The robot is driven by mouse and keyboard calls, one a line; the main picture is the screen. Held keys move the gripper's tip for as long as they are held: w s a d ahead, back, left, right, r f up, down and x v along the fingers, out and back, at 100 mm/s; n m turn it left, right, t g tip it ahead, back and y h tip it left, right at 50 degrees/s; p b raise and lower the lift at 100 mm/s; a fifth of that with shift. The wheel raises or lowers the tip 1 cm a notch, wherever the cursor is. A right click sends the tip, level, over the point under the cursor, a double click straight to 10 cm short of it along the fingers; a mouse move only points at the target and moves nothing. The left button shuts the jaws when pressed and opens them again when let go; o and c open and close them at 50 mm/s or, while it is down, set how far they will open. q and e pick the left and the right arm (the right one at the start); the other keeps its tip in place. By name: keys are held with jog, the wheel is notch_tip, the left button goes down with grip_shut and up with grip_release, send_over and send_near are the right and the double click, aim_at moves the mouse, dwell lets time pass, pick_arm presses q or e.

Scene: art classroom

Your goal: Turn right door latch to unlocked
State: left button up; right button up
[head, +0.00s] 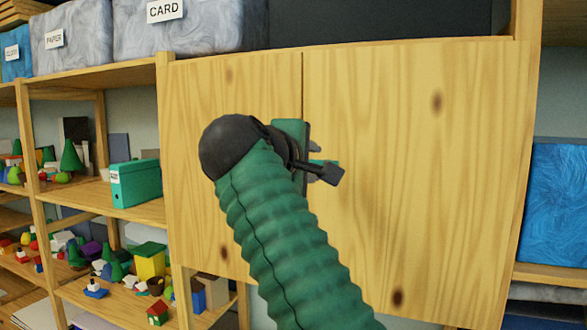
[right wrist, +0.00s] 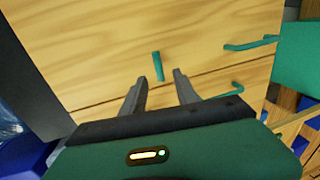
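A wooden cabinet has a left door (head: 225,82) and a right door (head: 410,120), with a vertical seam between them. In the right wrist view, a small green latch peg (right wrist: 157,66) stands on a door face close to the seam. My right gripper (right wrist: 158,80) is open, its two dark fingers apart on either side of the peg as seen from the wrist; contact is not visible. In the head view my right gripper (head: 322,170) is at the seam, and its wrist and green arm hide most of the latch area. My left gripper is out of view.
Two green door handles, one (right wrist: 250,43) and another (right wrist: 225,92), stick out near the latch. Open shelves (head: 75,188) at the left hold toys and a teal box (head: 135,183). Grey bins (head: 190,28) stand above; a blue bin (head: 555,200) is at the right.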

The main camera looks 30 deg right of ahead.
jog(key=v, duration=1)
jog(key=shift+a, duration=0.45)
jog(key=shift+w+d+f, duration=0.1)
jog(key=shift+d+f, duration=0.05)
jog(key=shift+d, duration=0.15)
